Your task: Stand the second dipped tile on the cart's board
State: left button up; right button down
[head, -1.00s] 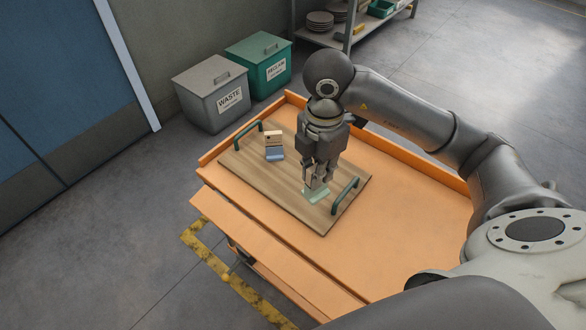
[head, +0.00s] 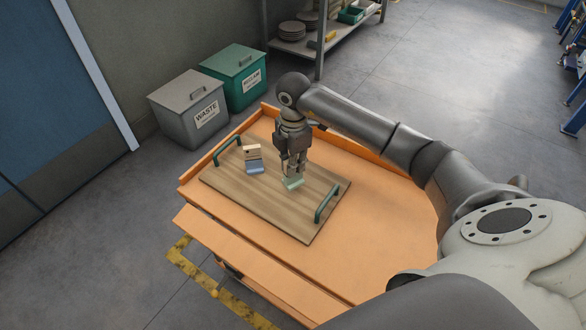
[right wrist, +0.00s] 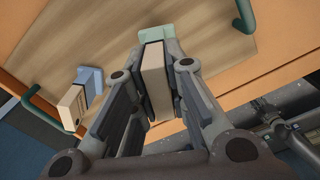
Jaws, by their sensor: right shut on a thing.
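My right gripper (head: 292,172) is shut on the second tile, whose pale green dipped end (head: 292,184) points down at the wooden board (head: 265,212). In the right wrist view, the tile's beige body (right wrist: 155,78) is between the fingers, with the green end (right wrist: 153,34) beyond them. I cannot tell whether it touches the board. The first tile (head: 253,152), beige above and blue below, stands on the board to the left, apart from the held one. It also shows in the right wrist view (right wrist: 72,106). My left gripper is not in view.
The board has green handles at its left (head: 228,146) and right (head: 327,203) ends and lies on the orange cart (head: 370,225). A grey waste bin (head: 190,108), a green reclaim bin (head: 235,75) and a shelf (head: 322,50) stand beyond. The board's near part is bare.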

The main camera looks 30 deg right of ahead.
aim_at(294, 182)
jog(key=shift+w+d+f, duration=0.2)
jog(key=shift+w+f, duration=0.15)
jog(key=shift+f, duration=0.05)
notch_tip(294, 182, down, 3)
jog(key=shift+w+p, duration=0.1)
jog(key=shift+p, duration=0.55)
jog(key=shift+f, duration=0.2)
jog(key=shift+f, duration=0.2)
jog(key=c, duration=1.5)
grip_release()
jog(key=shift+o, duration=0.2)
jog(key=shift+r, duration=0.1)
jog(key=shift+r, duration=0.1)
